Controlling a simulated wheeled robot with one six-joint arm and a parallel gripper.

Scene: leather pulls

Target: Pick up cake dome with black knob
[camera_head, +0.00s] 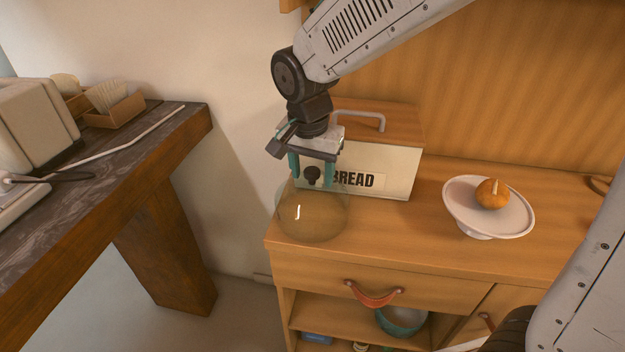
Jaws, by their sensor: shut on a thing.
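The cake dome (318,217) is clear glass with a round black knob (312,175) on top. It is at the left end of the wooden cabinet top, in front of the bread box. My gripper (312,172) comes down from above with its teal fingers on either side of the knob, shut on it. The dome looks upright. Whether its rim touches the cabinet top or hangs just above it, I cannot tell.
A cream bread box (385,170) with a wooden lid stands close behind the dome. The cabinet top (410,235) between is clear. A dark wooden table (100,170) stands at left.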

